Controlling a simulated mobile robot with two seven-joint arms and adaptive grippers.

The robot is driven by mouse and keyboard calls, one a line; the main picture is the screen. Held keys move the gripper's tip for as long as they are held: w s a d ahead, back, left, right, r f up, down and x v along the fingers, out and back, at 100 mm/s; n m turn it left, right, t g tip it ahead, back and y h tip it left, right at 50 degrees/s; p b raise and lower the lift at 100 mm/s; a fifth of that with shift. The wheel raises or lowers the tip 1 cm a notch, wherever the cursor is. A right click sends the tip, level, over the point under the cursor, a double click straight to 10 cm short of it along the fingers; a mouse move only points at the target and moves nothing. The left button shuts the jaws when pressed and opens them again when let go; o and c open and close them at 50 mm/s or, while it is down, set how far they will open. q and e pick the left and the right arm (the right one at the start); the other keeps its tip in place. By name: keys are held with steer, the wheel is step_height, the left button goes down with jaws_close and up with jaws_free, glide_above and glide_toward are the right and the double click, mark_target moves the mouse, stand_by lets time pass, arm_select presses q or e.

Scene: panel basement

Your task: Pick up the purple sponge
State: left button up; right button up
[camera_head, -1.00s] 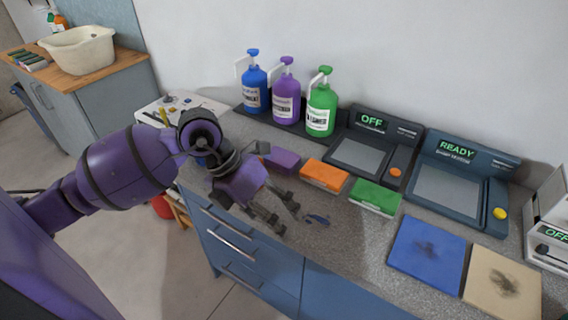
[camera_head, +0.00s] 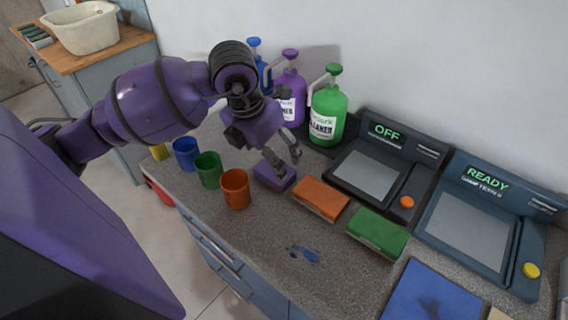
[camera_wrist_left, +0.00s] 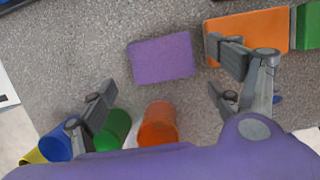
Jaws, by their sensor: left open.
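The purple sponge (camera_head: 275,176) lies on the speckled counter, left of the orange sponge (camera_head: 320,197). In the left wrist view the purple sponge (camera_wrist_left: 161,58) lies flat between and ahead of the two open fingers, apart from them. My left gripper (camera_head: 284,164) is open above the sponge, its fingers partly covering the sponge in the head view. In the left wrist view my left gripper (camera_wrist_left: 165,98) is empty. My right gripper is not in view.
Orange (camera_head: 235,188), green (camera_head: 208,169) and blue (camera_head: 185,153) cups stand to the left. A green sponge (camera_head: 377,233) lies to the right. Cleaner bottles (camera_head: 327,110) stand behind. A blue smear (camera_head: 304,253) marks clear counter in front.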

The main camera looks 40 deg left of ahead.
arm_select(q)
steer(key=shift+s+f, duration=0.15)
steer(key=shift+f, duration=0.35)
steer(key=shift+d+f, duration=0.15)
steer(key=shift+f, duration=0.6)
steer(key=x, duration=0.3)
steer(key=shift+w+f, duration=0.3)
steer(key=shift+w, duration=0.15)
steer(key=shift+f, duration=0.15)
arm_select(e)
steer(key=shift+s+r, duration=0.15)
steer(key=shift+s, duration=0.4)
arm_select(q)
steer(key=shift+c, duration=0.6)
steer(key=c, duration=0.4)
